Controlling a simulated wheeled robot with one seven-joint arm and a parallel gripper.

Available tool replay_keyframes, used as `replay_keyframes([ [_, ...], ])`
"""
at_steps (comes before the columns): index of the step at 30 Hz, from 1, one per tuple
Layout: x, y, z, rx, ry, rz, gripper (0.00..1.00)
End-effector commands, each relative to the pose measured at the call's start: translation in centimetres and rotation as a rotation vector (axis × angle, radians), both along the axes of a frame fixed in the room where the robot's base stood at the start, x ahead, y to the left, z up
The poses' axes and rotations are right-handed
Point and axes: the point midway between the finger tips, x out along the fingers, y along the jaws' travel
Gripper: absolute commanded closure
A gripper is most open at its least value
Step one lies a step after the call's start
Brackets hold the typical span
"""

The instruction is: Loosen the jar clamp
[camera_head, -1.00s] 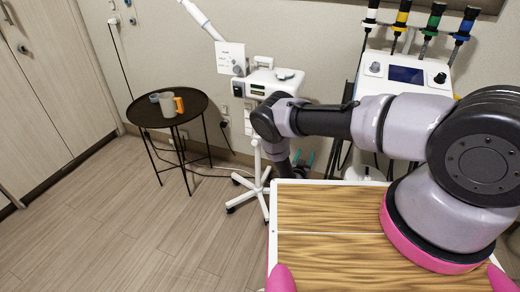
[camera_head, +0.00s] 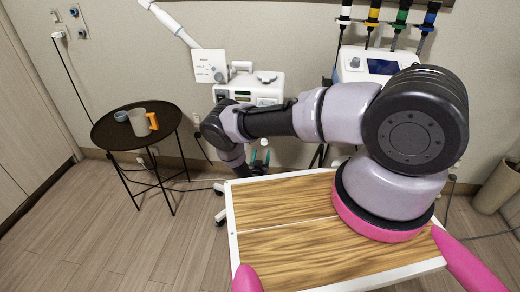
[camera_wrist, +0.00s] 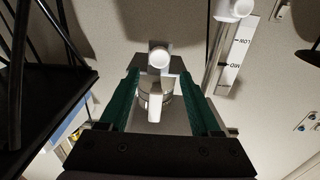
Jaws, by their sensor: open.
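My gripper (camera_head: 259,157) is low in front of the white device in the head view, partly hidden by my arm. In the wrist view my gripper (camera_wrist: 160,80) has its two green fingers apart. Between and beyond them is a grey metal fitting with a pale lever (camera_wrist: 155,106), probably the jar clamp, and a white round knob end (camera_wrist: 160,57) above it. No finger is clearly touching the fitting. The white device (camera_head: 252,88), probably the wax warmer, stands by the wall. The clamp cannot be made out in the head view.
A round black side table (camera_head: 110,134) holds a grey mug with an orange handle (camera_head: 143,122) and a small blue-grey cup (camera_head: 121,116). A white machine with coloured-top handpieces (camera_head: 383,64) stands right. Wooden floor (camera_head: 100,220) is clear at lower left.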

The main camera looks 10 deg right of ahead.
Motion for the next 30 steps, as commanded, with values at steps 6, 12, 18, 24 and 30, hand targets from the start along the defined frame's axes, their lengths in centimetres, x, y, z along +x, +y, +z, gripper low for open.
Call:
replay_keyframes([
  [6, 1.7, -0.6, 0.0, 0.001, -0.001, -0.002, 0.36],
  [12, 3.2, -1.1, 0.0, 0.0, -0.001, -0.001, 0.36],
  [18, 4.7, -1.6, 0.0, 0.0, 0.0, -0.001, 0.36],
  [24, 6.3, -2.1, 0.0, 0.0, 0.0, -0.001, 0.36],
  [30, 6.4, -2.1, 0.0, -0.001, 0.0, 0.0, 0.36],
])
